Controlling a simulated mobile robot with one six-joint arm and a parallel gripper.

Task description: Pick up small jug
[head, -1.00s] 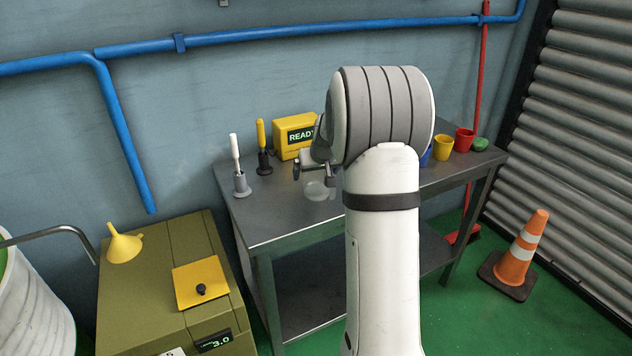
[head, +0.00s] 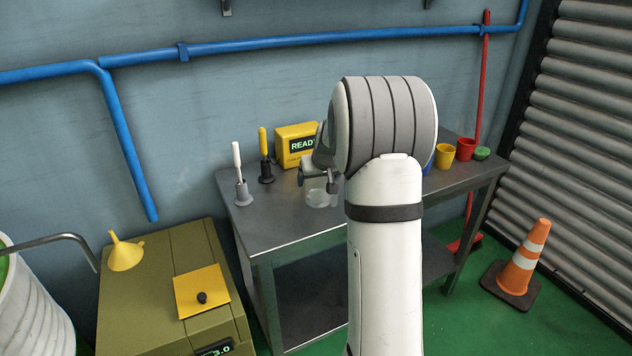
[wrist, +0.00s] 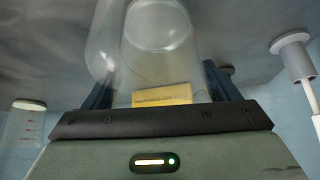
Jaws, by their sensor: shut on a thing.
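The small jug (head: 318,198) is clear and see-through, at the front left part of the grey metal cart (head: 283,222). My gripper (head: 318,182) is at the jug, with its fingers on either side of it. In the wrist view the jug (wrist: 150,40) fills the space between the two dark fingers, and my gripper (wrist: 157,85) is shut on it. A yellow patch with dark marks shows by the jug. I cannot tell if the jug's base is clear of the cart top. My arm hides part of the cart.
A white-handled tool (head: 240,180) and a yellow-handled tool (head: 265,165) stand left of the jug. A yellow box (head: 297,143) reading READY is behind. Yellow (head: 446,155) and red (head: 466,149) cups stand at the right. A green cabinet (head: 150,300) is front left.

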